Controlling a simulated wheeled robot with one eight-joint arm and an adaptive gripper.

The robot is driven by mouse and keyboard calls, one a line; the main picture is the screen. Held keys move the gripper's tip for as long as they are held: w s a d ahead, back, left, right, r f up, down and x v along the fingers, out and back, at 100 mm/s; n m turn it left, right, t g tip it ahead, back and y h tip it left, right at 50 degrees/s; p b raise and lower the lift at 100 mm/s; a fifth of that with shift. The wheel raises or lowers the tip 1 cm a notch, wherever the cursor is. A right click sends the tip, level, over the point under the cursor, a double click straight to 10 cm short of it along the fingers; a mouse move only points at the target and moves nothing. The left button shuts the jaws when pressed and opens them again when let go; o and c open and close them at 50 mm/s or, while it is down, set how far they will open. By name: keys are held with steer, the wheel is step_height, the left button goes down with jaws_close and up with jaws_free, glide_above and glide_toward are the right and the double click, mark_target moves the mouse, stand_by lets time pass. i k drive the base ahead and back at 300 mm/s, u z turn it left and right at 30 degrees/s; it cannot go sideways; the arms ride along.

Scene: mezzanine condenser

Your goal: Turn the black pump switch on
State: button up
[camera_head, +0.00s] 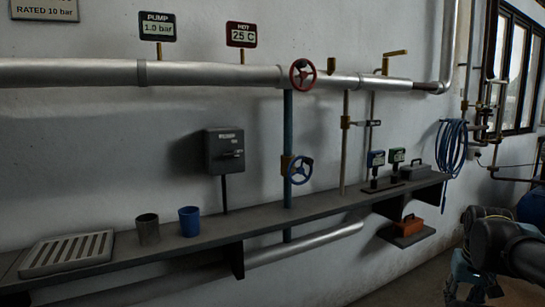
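The black pump switch (237,153) is a small dark handle on the front of a dark grey box (216,163) on the white wall. The box carries small pale lettering, too small to read surely. A thin conduit runs from its underside down to the shelf. Whether the handle stands at on or off cannot be told at this size. Parts of my arm (510,245) show at the lower right, far from the switch. My gripper cannot be made out in the picture.
A long dark shelf (265,218) runs below the box. It bears a slatted tray (68,253), a grey cup (148,230) and a blue cup (190,221). A red handwheel (303,73) and a blue handwheel (299,170) stand right of the switch. The switch's front looks clear.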

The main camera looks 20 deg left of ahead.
mark_target(229, 154)
steer(key=z, duration=1.25)
steer(key=k, duration=1.05)
steer(key=u, duration=2.4)
